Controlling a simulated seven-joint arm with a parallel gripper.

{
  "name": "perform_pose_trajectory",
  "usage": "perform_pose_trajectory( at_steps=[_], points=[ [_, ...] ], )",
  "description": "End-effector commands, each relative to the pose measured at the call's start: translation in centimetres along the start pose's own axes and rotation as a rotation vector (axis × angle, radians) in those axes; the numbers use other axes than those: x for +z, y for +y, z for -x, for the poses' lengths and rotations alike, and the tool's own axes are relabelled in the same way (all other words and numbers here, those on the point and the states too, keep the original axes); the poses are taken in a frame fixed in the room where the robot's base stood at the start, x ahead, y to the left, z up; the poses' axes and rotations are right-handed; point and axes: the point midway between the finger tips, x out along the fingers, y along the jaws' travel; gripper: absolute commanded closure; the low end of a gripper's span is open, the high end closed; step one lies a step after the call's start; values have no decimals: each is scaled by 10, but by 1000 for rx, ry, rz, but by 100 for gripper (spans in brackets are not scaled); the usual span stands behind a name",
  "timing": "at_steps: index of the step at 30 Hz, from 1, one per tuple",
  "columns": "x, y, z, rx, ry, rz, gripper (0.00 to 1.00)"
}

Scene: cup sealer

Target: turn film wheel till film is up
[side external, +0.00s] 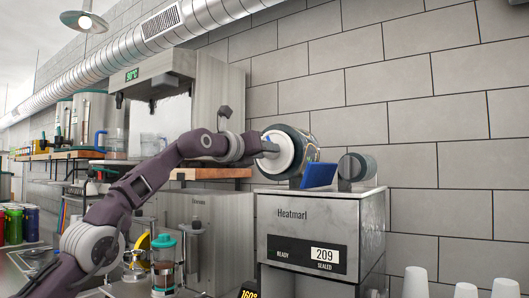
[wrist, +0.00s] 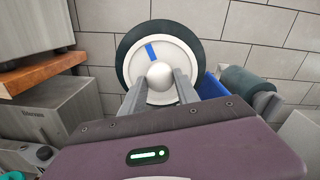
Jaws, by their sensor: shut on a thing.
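The film wheel (side external: 284,153) is a white disc with a dark rim, mounted on top of the metal sealer. My gripper (side external: 268,147) reaches the wheel from the left. In the wrist view its two fingers (wrist: 160,82) are shut on the round white hub knob (wrist: 159,73), one on each side. A blue sheet or panel (side external: 320,175) stands tilted just right of the wheel; whether it is the film I cannot tell.
The sealer body (side external: 308,240) shows a display reading 209. A smaller dark roller (side external: 357,167) sits at its right. White cups (side external: 416,281) stand at the lower right. A wooden shelf (wrist: 37,72) is close on the left in the wrist view. A tiled wall is behind.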

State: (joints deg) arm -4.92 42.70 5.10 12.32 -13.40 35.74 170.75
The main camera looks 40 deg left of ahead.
Motion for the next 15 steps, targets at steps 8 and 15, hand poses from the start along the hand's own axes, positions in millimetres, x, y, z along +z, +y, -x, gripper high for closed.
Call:
perform_pose_trajectory(
  at_steps=[8, 15],
  points=[
    [0, 0, 0, 0, 0, -35, 100],
    [0, 0, 0, 0, 0, -37, 100]
  ],
)
